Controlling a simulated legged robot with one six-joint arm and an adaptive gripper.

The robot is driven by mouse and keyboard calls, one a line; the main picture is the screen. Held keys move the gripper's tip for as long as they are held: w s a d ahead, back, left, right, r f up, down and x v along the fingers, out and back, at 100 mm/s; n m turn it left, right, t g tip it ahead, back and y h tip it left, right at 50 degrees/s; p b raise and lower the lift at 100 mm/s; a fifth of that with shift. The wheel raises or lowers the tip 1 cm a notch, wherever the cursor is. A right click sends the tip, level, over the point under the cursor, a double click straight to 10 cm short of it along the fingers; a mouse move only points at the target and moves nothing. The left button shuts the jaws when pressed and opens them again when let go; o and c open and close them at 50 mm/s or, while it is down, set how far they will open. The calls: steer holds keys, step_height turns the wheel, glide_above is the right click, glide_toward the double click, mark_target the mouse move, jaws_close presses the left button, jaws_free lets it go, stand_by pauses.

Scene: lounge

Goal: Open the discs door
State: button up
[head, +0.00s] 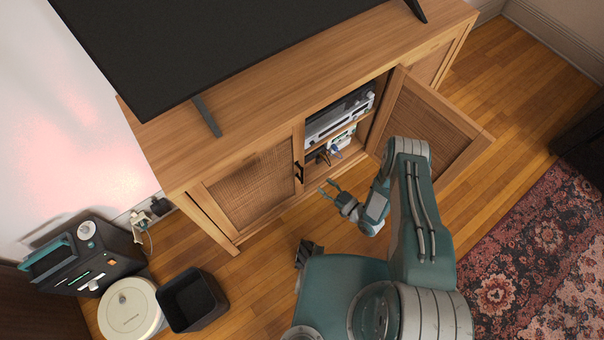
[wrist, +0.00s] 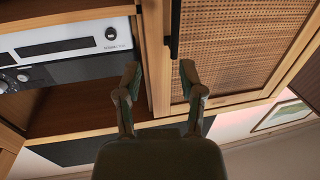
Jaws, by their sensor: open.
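The wooden cabinet (head: 245,105) has rattan-panelled doors; no label shows which one is the discs door. The left door (head: 250,185) looks shut and has a black handle (head: 299,172) near its right edge. A door to the right (head: 432,122) stands swung open. My gripper (head: 327,187) is open and empty, just in front of the cabinet, to the right of the handle. In the wrist view, my gripper (wrist: 160,78) spans the shut door's edge, with the handle (wrist: 175,30) beyond the fingertips. I see no contact with the handle.
The open compartment holds a silver electronic unit (head: 340,115) and smaller devices with cables. A large TV (head: 200,40) stands on top. A black bin (head: 191,300), a round white device (head: 130,308) and a dark box stand at lower left. A patterned rug (head: 530,250) lies at right.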

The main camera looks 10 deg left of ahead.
mark_target(302, 181)
steer(key=shift+y, duration=0.3)
steer(key=x, duration=0.3)
steer(key=s+x, duration=0.1)
steer(key=x, duration=0.2)
steer(key=a+f+x, duration=0.1)
steer(key=x, duration=0.2)
steer(key=shift+s+a, duration=0.15)
steer(key=shift+a, duration=0.15)
jaws_close()
